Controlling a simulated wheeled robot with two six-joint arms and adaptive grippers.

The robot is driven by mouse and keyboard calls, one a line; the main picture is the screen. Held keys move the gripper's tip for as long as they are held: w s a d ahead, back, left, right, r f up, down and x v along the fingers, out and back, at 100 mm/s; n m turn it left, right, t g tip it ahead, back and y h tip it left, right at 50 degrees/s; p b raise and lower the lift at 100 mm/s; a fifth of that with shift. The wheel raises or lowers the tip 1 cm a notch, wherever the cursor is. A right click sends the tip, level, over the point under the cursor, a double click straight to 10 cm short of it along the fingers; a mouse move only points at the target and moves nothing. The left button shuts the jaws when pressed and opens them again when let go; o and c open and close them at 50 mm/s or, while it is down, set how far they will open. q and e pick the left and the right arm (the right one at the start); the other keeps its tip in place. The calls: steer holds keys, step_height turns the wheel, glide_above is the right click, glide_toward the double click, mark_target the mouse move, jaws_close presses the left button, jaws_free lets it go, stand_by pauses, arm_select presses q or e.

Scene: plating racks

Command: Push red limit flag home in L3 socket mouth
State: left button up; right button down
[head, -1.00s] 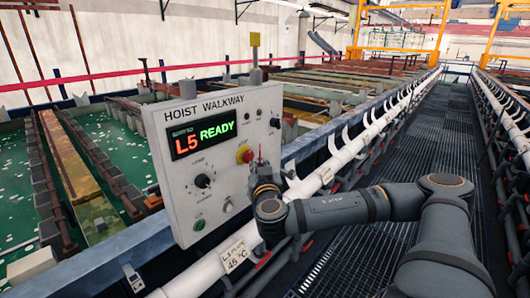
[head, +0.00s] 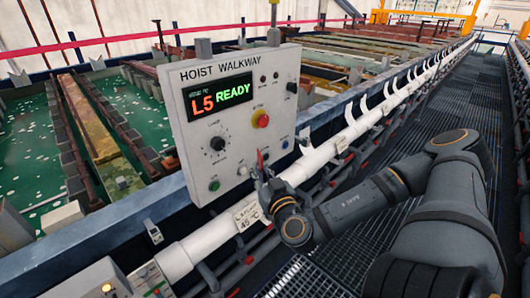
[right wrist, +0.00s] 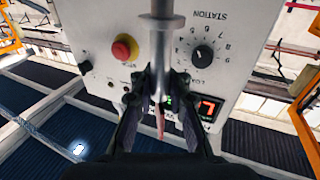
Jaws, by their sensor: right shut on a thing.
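My right gripper (head: 264,178) is at the lower right edge of the grey control panel (head: 205,135) in the head view. It is shut on a slim red piece, the red limit flag (head: 262,160), which stands up from the jaws. In the right wrist view the gripper (right wrist: 159,92) has a finger on each side, with the pointed red flag (right wrist: 160,122) between them. I cannot make out an L3 socket mouth, nor whether the flag touches the panel. My left gripper is not in view.
The panel display (head: 221,96) reads L5 READY. A red push button (head: 261,121) and a black knob (head: 217,143) are on its face. A white pipe (head: 312,160) with a 45 °C label runs beside the panel. The grated walkway (head: 425,130) is clear further back.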

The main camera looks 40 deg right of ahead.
steer(key=shift+s+a+f, duration=0.2)
steer(key=shift+s+f, duration=0.1)
steer(key=shift+f, duration=0.1)
steer(key=s+a+f+n+y, duration=0.2)
steer(key=a+n+y, duration=0.2)
steer(key=a+y, duration=0.2)
steer(key=s+a+f+n+y, duration=0.3)
steer(key=a+y, duration=0.3)
steer(key=a, duration=0.2)
steer(key=shift+s+n+g, duration=0.3)
steer(key=shift+n+g, duration=0.1)
steer(key=shift+s+a+f+n+g+y, duration=0.15)
steer(key=shift+a+n+g+y, duration=0.3)
steer(key=shift+a+y, duration=0.35)
